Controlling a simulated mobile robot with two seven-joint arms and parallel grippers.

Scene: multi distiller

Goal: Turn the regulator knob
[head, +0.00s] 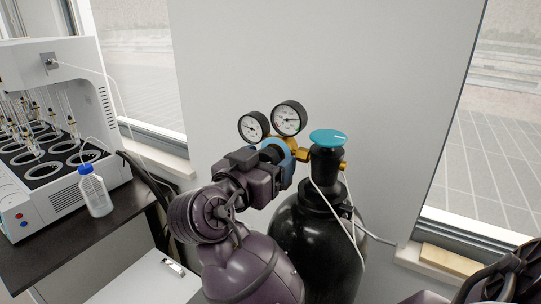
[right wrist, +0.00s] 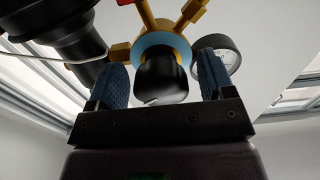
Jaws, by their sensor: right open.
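The regulator knob (right wrist: 160,80) is black and shows in the right wrist view in front of a blue ring (right wrist: 163,45) on the brass regulator. My right gripper (right wrist: 162,72) is open, with one blue-padded finger on each side of the knob and a visible gap to each. In the head view, my right gripper (head: 279,162) is at the regulator just below the gauges and hides the knob. The blue ring (head: 275,147) shows partly behind it. My left gripper is not in view.
Two round gauges (head: 289,118) stand above the regulator. The black gas cylinder (head: 315,245) with a teal valve wheel (head: 328,137) and a thin white tube stands right of my gripper. A distiller (head: 60,120) and a bottle (head: 95,192) are on the dark table at left.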

